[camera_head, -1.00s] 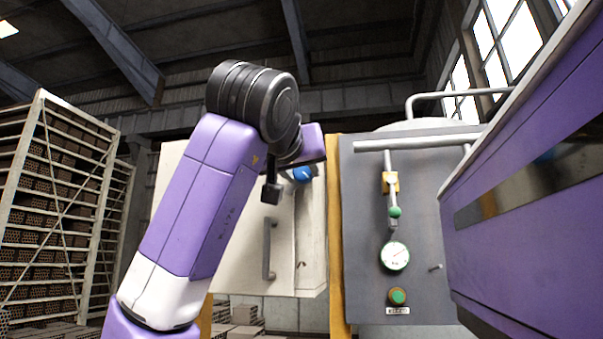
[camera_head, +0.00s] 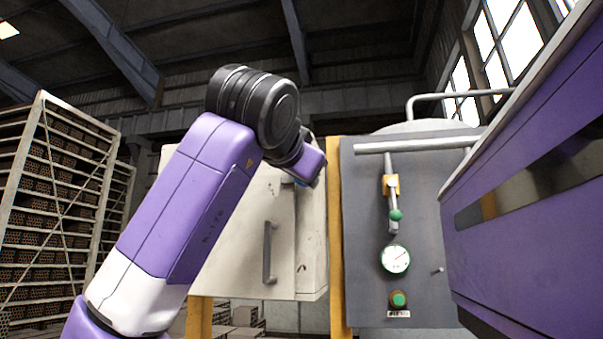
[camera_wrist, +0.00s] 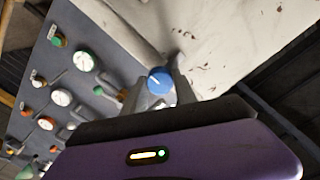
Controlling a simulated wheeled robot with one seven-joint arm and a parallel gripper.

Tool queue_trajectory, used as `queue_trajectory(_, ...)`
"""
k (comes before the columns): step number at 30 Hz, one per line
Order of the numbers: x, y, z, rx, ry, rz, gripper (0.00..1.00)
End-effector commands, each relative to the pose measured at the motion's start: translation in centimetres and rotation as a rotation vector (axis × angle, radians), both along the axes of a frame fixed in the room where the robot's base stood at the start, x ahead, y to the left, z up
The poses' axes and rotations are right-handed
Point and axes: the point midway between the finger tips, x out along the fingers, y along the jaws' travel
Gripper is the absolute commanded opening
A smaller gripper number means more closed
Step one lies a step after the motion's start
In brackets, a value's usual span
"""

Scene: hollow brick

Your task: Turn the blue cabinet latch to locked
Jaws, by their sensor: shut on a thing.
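The blue latch (camera_wrist: 158,80) is a round knob with a white mark, on the white cabinet (camera_wrist: 215,30). In the wrist view it sits between the grey fingers of my gripper (camera_wrist: 161,84), which is shut on it. In the head view my purple wrist hides nearly all of the latch and the fingers, near the upper part of the cabinet door (camera_head: 235,240). The exact angle of the latch is hard to read.
A grey vertical handle (camera_head: 268,252) is on the cabinet door below my wrist. A grey panel (camera_head: 365,270) with a gauge (camera_head: 395,259), a green button and pipes stands to the right, past a yellow post (camera_head: 337,240). Brick racks (camera_head: 60,200) stand at the left.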

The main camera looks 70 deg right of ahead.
Motion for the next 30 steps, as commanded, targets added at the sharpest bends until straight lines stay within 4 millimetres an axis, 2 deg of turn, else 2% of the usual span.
queue_trajectory(17,-0.03,0.02,-0.04,0.003,-0.036,-0.001,0.00)
queue_trajectory(18,-0.04,0.02,-0.04,0.003,-0.036,-0.001,0.38)
queue_trajectory(21,-0.03,0.02,-0.03,0.003,-0.035,-0.001,0.56)
queue_trajectory(30,-0.02,0.07,-0.02,0.003,-0.034,0.000,0.56)
